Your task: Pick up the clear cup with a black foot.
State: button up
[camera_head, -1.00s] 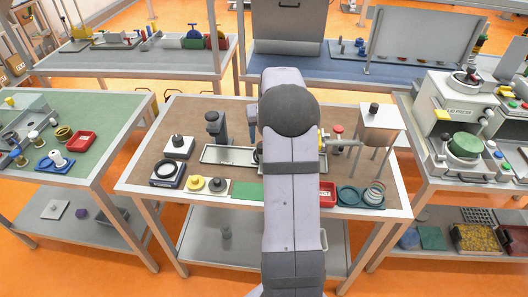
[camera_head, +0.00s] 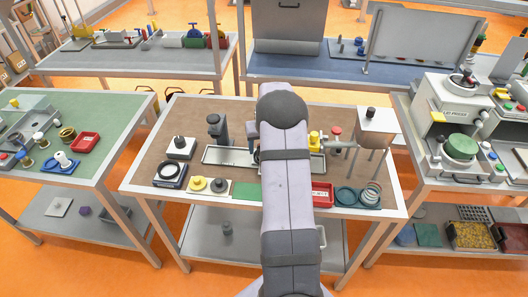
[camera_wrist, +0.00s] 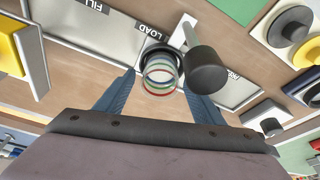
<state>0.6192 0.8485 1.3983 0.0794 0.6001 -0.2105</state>
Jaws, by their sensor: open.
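The clear cup (camera_wrist: 160,74) shows in the wrist view as a see-through round wall with red, green and white bands. Its black foot (camera_wrist: 156,50) shows at its far end, by the word LOAD on a pale plate (camera_wrist: 110,40). My gripper (camera_wrist: 158,80) is open, with one blue finger on each side of the cup's near rim. I see no clear contact between the fingers and the cup. In the head view my arm hides the gripper and most of the cup's surroundings.
A black cylinder on a pale rod (camera_wrist: 208,70) stands close beside the cup, near my right finger. In the head view, a dark upright device (camera_head: 216,128) stands left of my arm. A red tray (camera_head: 322,194) and a four-legged stand (camera_head: 378,122) are on the right.

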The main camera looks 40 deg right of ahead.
jog(key=c, duration=1.2)
